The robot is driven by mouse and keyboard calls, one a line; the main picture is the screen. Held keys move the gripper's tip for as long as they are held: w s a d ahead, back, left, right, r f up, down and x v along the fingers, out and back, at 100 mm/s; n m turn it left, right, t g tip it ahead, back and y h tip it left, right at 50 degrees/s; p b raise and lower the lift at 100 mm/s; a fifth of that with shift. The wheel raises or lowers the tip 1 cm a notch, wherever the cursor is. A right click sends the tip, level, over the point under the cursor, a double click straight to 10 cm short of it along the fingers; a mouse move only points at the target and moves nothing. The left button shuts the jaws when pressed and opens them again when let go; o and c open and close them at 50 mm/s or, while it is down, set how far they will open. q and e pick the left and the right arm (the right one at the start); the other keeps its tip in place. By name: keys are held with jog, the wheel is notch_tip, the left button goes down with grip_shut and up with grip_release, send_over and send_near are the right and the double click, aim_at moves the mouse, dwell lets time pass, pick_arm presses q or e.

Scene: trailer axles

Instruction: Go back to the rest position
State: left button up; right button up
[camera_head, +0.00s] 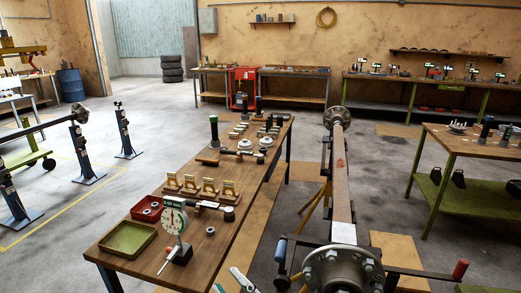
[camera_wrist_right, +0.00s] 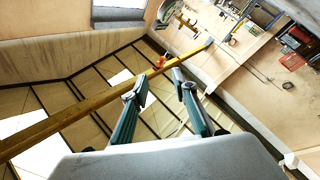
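My right gripper (camera_head: 228,279) shows at the bottom edge of the head view, in front of the near end of the workbench (camera_head: 222,245). Most of it is cut off by the frame. In the right wrist view, its two dark green fingers (camera_wrist_right: 158,82) stand apart with nothing between them. They point up toward the roof. My left gripper is not in view.
A long axle (camera_head: 339,180) with a flanged hub (camera_head: 340,268) lies on stands right of the bench. A dial gauge (camera_head: 174,218) and a green tray (camera_head: 127,239) sit on the bench. A green-legged table (camera_head: 470,147) stands at right. Left floor is partly clear.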

jog(key=s+d+f+m+h, duration=0.1)
jog(key=d+f+m+h, duration=0.6)
jog(key=d+f, duration=0.65)
jog(key=s+d+f+m+g+h, duration=0.4)
jog(key=s+d+f, duration=0.7)
jog(key=d+f, duration=0.3)
jog(key=shift+s+d+f+m+g+h, duration=0.2)
jog(key=shift+s+m+g+h, duration=0.1)
jog(key=shift+m+h, duration=0.15)
